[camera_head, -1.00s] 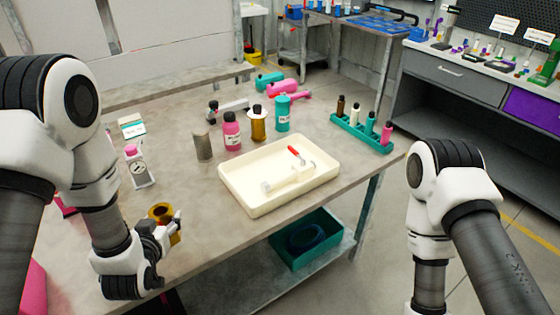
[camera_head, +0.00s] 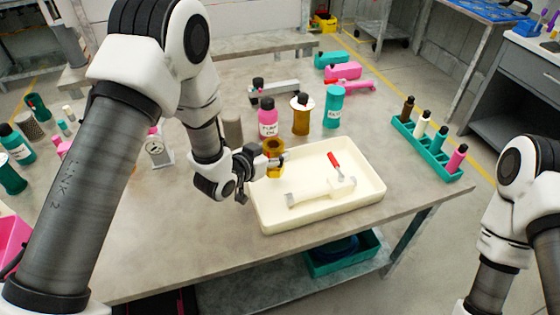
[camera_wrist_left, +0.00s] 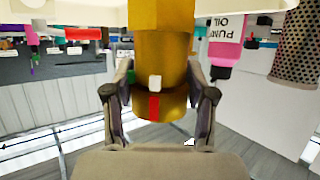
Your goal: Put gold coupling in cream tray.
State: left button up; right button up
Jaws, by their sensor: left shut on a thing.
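The gold coupling (camera_head: 273,148) is held in my left gripper (camera_head: 264,166), which is shut on it. In the left wrist view the gold coupling (camera_wrist_left: 160,60) fills the space between the two fingers (camera_wrist_left: 160,100). In the head view it is at the back left corner of the cream tray (camera_head: 376,193); I cannot tell its height over the rim. The tray holds a red-handled tool (camera_head: 334,160) and a pale fitting (camera_head: 310,195). My right arm shows at the right edge, but its gripper is out of view.
A pink oil bottle (camera_head: 268,122), an amber bottle (camera_head: 300,116) and a teal bottle (camera_head: 334,107) stand behind the tray. A teal rack (camera_head: 428,152) of small bottles is at the right. A gauge (camera_head: 157,151) stands left. The tray's front right is open.

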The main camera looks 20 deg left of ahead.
aim_at(275, 173)
pick_arm(q)
jog(key=f, duration=0.3)
jog(key=shift+w+d+f, duration=0.1)
jog(key=shift+w, duration=0.1)
jog(key=shift+f, duration=0.15)
jog(key=shift+s, duration=0.15)
jog(key=o, duration=1.5)
jog(key=shift+f, duration=0.1)
